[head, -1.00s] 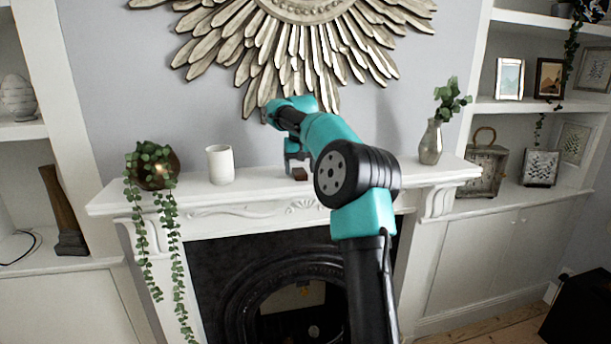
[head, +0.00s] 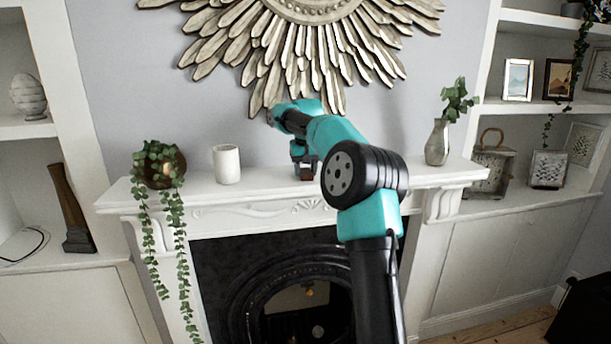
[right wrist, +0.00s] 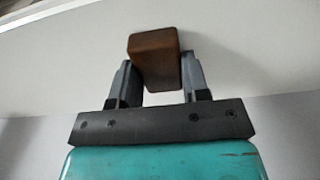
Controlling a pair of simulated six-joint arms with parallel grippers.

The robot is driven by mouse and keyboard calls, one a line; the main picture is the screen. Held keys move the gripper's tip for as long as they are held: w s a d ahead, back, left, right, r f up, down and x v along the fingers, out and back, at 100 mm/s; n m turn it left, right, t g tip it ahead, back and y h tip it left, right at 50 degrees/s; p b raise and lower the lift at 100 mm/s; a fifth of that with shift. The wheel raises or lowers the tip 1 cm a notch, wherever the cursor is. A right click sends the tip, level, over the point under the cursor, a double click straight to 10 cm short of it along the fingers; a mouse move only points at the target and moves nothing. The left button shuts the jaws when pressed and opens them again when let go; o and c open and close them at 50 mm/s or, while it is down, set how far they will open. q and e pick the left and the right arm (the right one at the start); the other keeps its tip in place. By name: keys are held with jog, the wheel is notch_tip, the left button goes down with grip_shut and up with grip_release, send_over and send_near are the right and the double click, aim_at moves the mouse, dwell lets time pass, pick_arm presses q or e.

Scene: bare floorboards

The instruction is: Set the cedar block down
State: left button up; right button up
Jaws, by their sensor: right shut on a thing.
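The cedar block (head: 307,172) is a small reddish-brown block at the white mantel shelf (head: 265,194), right of the white cup. My right gripper (head: 303,160) reaches down to it from above, partly hidden behind my own teal arm. In the right wrist view the cedar block (right wrist: 155,62) sits between the two grey fingers of my right gripper (right wrist: 159,80), which are shut on it. The pale shelf surface lies just beyond the block. I cannot tell whether the block touches it. My left gripper is not in view.
A white cup (head: 227,165) and a trailing plant in a bronze pot (head: 164,171) stand on the left of the mantel. A silver vase (head: 438,143) with a sprig stands on the right. A sunburst mirror frame (head: 290,50) hangs above. Bare shelf lies between cup and block.

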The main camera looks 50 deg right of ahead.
aim_at(305, 171)
jog(key=shift+c, duration=1.2)
jog(key=shift+r, duration=1.75)
jog(key=shift+s+a, duration=0.1)
jog(key=shift+a, duration=0.05)
jog(key=s+a+r, duration=0.1)
jog(key=s+a, duration=0.9)
jog(key=a, duration=0.1)
jog(key=shift+s+a+r, duration=0.2)
jog(key=shift+a+r, duration=0.05)
jog(key=shift+a, duration=0.1)
